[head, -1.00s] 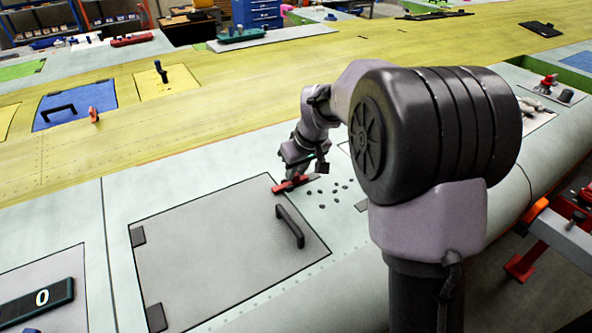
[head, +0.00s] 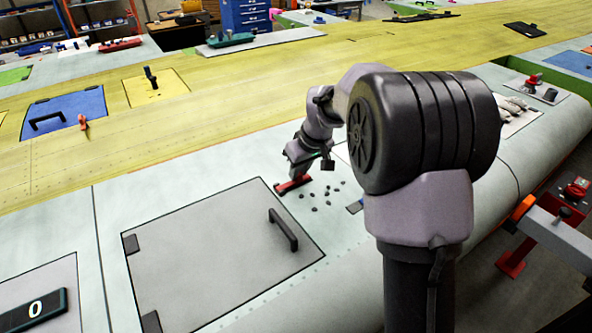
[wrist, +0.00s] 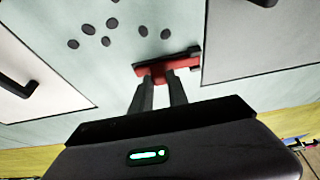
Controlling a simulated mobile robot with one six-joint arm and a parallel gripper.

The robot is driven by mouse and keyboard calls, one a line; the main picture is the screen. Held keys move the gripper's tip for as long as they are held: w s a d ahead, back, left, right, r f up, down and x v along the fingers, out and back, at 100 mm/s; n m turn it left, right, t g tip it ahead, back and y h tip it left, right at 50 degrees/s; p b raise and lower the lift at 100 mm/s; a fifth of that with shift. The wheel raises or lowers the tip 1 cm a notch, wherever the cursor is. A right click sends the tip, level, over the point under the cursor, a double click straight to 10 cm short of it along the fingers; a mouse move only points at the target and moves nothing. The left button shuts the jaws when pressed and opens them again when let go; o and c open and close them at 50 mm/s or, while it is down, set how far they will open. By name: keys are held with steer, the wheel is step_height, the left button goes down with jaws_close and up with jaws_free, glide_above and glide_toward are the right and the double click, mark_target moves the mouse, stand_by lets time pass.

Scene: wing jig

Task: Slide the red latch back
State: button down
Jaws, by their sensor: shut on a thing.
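The red latch (head: 293,185) lies on the pale wing skin beside the right edge of the large grey hatch (head: 205,255). My gripper (head: 299,174) reaches down to it from above. The wrist view shows the red latch (wrist: 180,65) on its dark base, its end close to the hatch edge (wrist: 202,70). The two fingers of my gripper (wrist: 158,82) are close together on the middle of the latch and hide part of it. The hatch has a dark handle (head: 284,230) near its right side.
Several dark round spots (head: 328,193) mark the skin right of the latch. A blue panel (head: 65,112) with a handle and an orange latch (head: 83,122) lies on the yellow surface. Another handled panel (wrist: 30,75) shows in the wrist view.

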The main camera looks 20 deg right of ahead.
steer(key=c, duration=1.5)
jaws_free()
steer(key=shift+w+d, duration=0.1)
steer(key=shift+d, duration=0.1)
steer(key=shift+o, duration=1.1)
steer(key=shift+d, duration=0.1)
steer(key=p+v, duration=0.4)
steer(key=v, duration=1.3)
steer(key=shift+r+p, duration=0.25)
steer(key=shift+p, duration=0.05)
